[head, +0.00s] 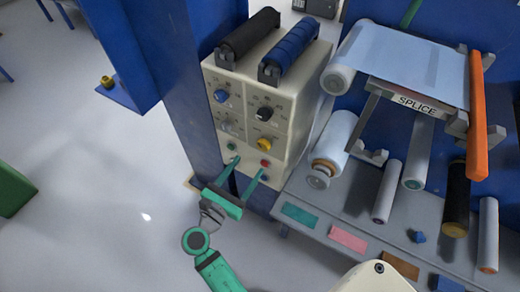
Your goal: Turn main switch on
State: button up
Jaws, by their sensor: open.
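A cream control box (311,88) stands against a blue post, with several knobs and buttons on its front. It has a blue knob (221,96), a black knob (264,113), a yellow knob (264,143), a green button (232,147) and a red button (265,163). I cannot tell which control is the main switch; no label is readable. My gripper (251,168) is open and empty, its two teal fingers apart and pointing at the lower part of the front, below the green and red buttons. The fingers hide part of that area, and I cannot tell whether they touch the box.
A black roller (248,33) and a blue roller (289,49) lie on top of the box. Right of it are a shelf (325,238) with several upright rollers, coloured pads and a splice stand (417,103). Open floor (90,190) lies left.

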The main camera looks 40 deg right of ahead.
aim_at(261, 148)
jog(key=x, duration=0.9)
jog(key=c, duration=1)
jog(key=shift+w, duration=0.15)
jog(key=shift+c, duration=0.2)
